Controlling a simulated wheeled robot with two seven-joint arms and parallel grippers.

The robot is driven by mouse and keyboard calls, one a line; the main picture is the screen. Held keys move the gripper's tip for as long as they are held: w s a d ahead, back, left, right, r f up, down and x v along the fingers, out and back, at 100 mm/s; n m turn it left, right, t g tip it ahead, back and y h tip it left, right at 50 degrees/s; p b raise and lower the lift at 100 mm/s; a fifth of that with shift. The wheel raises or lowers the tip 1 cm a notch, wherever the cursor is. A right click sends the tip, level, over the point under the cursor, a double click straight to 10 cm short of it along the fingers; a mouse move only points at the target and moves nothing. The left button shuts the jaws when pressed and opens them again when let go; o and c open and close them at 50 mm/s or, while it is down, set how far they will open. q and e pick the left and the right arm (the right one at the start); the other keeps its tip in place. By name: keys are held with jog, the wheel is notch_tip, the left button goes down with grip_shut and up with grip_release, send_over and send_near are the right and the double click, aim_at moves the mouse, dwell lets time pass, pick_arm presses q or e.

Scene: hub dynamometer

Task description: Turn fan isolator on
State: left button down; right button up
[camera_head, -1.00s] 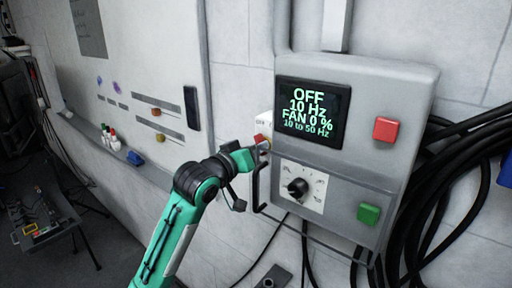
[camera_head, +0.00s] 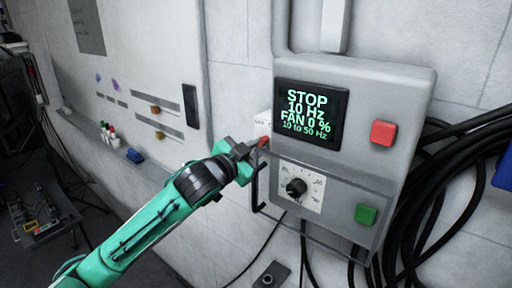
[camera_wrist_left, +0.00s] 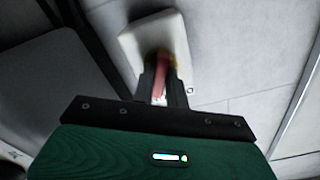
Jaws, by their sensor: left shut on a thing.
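The fan isolator is a white plate (camera_head: 262,124) with a red handle (camera_head: 264,142) on the left side of the grey control box (camera_head: 405,85). In the left wrist view the plate (camera_wrist_left: 140,38) and the red handle (camera_wrist_left: 161,68) show ahead of the fingers. My left gripper (camera_head: 255,148) is shut on the red handle; its fingers (camera_wrist_left: 162,88) stand on either side of it. The display (camera_head: 310,112) reads STOP, 10 Hz, FAN 0 %, 10 to 50 Hz. My right gripper is not in view.
The box bears a red button (camera_head: 383,133), a green button (camera_head: 365,214) and a black knob (camera_head: 296,187). A black bar handle (camera_head: 256,192) juts out just below my gripper. Thick black cables (camera_head: 420,220) hang at the right. A whiteboard (camera_head: 150,60) is at the left.

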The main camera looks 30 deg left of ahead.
pick_arm(q)
jog(key=shift+m, duration=1.6)
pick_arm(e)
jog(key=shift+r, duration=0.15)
pick_arm(q)
jog(key=c, duration=1.4)
grip_release()
